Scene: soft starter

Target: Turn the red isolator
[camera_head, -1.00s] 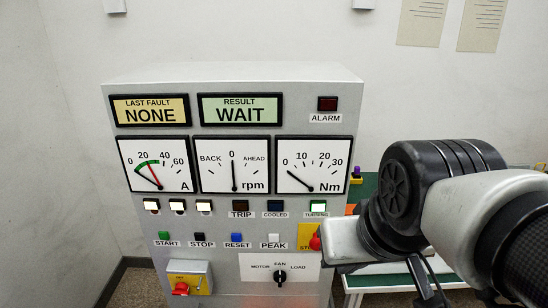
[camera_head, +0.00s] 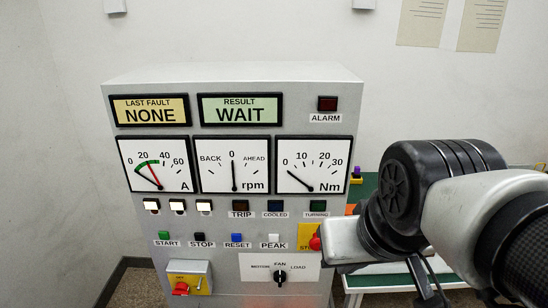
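The red isolator (camera_head: 181,288) is a red handle on a yellow plate (camera_head: 188,279), mounted in a grey box at the lower left of the control panel. It sits near the bottom of the head view, and its exact handle angle is hard to tell. My arm comes in from the right, and its grey links cover the panel's lower right edge. My gripper's fingertips cannot be made out, so whether it is open or shut does not show. No part of my arm is seen at the isolator.
The grey cabinet (camera_head: 235,82) carries dials, START, STOP, RESET and PEAK buttons, and a black selector (camera_head: 280,276). A red stop button (camera_head: 315,242) on yellow is close to my arm. A green-topped table (camera_head: 392,284) stands behind at right.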

